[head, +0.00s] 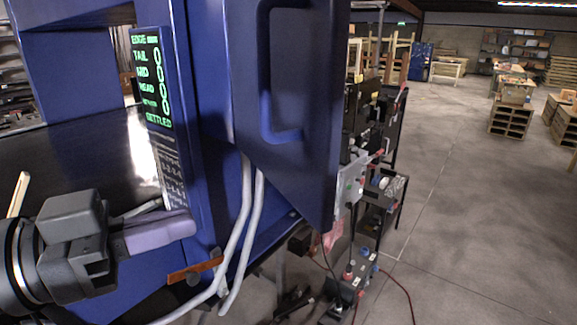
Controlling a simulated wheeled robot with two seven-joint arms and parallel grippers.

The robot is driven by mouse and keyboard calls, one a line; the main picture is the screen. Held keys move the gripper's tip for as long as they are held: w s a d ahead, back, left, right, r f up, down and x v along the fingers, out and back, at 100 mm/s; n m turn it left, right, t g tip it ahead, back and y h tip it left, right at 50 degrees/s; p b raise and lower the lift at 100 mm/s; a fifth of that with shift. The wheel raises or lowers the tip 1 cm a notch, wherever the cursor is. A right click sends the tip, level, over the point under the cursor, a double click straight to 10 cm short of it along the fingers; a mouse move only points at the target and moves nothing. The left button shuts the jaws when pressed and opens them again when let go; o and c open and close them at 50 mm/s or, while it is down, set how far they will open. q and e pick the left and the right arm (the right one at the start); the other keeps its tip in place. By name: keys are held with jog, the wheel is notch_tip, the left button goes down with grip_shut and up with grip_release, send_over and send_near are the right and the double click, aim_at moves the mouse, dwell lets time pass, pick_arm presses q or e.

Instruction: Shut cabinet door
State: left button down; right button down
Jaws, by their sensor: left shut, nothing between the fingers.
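My left gripper (180,225) is at the lower left, in front of the cabinet's lower part. Its fingers are together and empty, pointing right, apart from the door and left of it. My right gripper is not in view.
A display with green text (150,75) is on the cabinet front. Cluttered black racks (375,120) stand just behind the door. Open concrete floor (480,220) lies to the right.

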pick_arm(q)
jog(key=p, duration=0.7)
send_near(312, 185)
jog(key=d+r, duration=0.1)
jog(key=p+x, duration=0.1)
jog(key=x, duration=0.1)
jog(key=p+x, duration=0.1)
jog(key=x, duration=0.2)
jog(key=shift+w+f, duration=0.25)
jog(key=shift+w+d+f+p, duration=0.2)
jog(key=shift+w+d+p, duration=0.15)
jog(key=shift+d, duration=0.2)
jog(key=shift+f, duration=0.1)
